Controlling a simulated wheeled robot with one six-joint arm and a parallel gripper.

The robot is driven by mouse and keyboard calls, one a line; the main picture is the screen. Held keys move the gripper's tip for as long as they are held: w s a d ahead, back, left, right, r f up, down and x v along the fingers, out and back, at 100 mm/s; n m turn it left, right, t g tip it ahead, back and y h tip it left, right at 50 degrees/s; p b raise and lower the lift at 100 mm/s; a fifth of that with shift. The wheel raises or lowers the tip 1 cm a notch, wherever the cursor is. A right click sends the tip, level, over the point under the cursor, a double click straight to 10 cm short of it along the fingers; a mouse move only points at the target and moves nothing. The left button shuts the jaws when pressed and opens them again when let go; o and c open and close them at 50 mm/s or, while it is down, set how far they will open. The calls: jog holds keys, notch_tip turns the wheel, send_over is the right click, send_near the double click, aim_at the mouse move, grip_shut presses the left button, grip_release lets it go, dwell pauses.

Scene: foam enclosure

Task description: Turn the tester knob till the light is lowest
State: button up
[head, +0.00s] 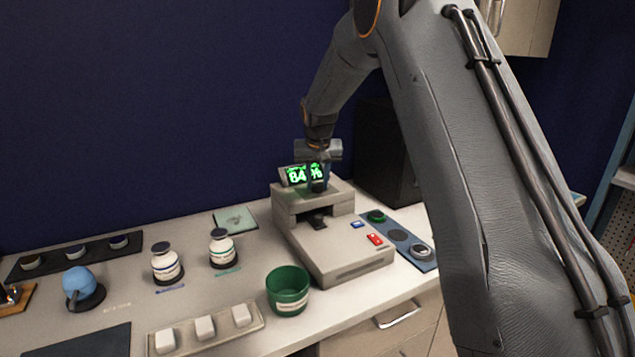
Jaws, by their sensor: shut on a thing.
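The tester (337,255) is a light grey machine on the bench, right of the middle in the head view. A green lit display (296,176) on its top shows digits that seem to start with 84, partly hidden by my gripper. My gripper (318,186) points down at the top of the tester, in front of the display. It is shut on the dark knob there, which is mostly hidden between the fingers. A blue button (357,225) and a red button (375,239) sit on the tester's front deck.
A green cup (288,292) stands left of the tester's front. Two white bottles with dark caps (222,248) (166,263) stand further left. A blue pad with round pieces (398,236) lies to the right. A dark box (388,155) stands behind.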

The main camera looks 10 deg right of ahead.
jog(key=o, duration=1)
jog(key=shift+b+v, duration=1.25)
jog(key=shift+v, duration=2.65)
jog(key=s+f+g, duration=0.1)
jog(key=s+f, duration=0.4)
jog(key=s, duration=0.8)
jog(key=s+d+f+n+g, duration=0.1)
jog(key=s+f, duration=0.4)
jog(key=s, duration=0.7)
jog(key=s+d+f+n+g, duration=0.1)
jog(key=s+f, duration=0.5)
jog(key=s, duration=0.7)
jog(key=shift+s+y, duration=0.3)
jog(key=shift+y, duration=0.1)
